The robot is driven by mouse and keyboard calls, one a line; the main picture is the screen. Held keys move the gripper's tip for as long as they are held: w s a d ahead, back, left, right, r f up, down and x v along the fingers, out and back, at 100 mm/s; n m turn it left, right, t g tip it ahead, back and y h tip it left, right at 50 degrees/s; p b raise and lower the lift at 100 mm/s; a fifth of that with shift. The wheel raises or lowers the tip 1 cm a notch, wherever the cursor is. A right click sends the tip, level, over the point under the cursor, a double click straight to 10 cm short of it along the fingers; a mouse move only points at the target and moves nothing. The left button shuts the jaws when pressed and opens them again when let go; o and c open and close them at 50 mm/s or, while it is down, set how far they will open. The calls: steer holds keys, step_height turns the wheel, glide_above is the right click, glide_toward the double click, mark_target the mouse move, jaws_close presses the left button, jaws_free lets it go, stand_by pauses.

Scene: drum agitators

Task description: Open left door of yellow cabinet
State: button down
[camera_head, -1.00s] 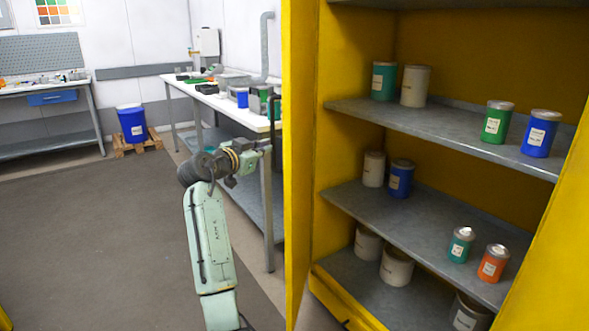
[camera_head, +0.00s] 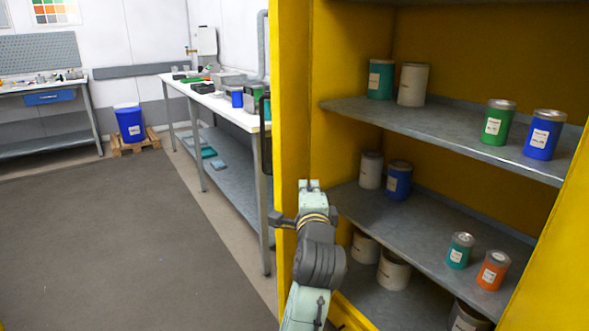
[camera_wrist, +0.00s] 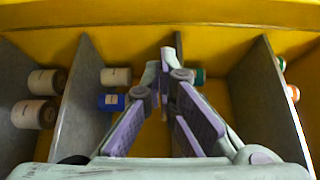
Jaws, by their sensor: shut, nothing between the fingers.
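The yellow cabinet (camera_head: 480,45) stands open at the right of the head view, its shelves in plain sight. Its left door (camera_head: 291,110) stands swung out and shows as a narrow upright yellow strip. A dark handle (camera_head: 265,135) shows at its left edge. My arm reaches up in front of the lower part of this door and the cabinet opening. I cannot make out my fingertips in the head view. In the wrist view my gripper (camera_wrist: 168,57) is shut and empty, with the cabinet interior behind it. Whether it touches the door is unclear.
Cans stand on the cabinet shelves (camera_head: 440,125), including a green can (camera_head: 497,122) and an orange can (camera_head: 493,270). A yellow panel (camera_head: 545,250) bounds the opening at the right. A workbench (camera_head: 235,112) stands behind the left door. The floor (camera_head: 110,240) at left is open.

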steer(key=w+a+p, duration=0.3)
steer(key=w, duration=0.7)
steer(key=shift+w+a, duration=0.2)
steer(key=shift+w, duration=0.1)
steer(key=shift+r, duration=0.1)
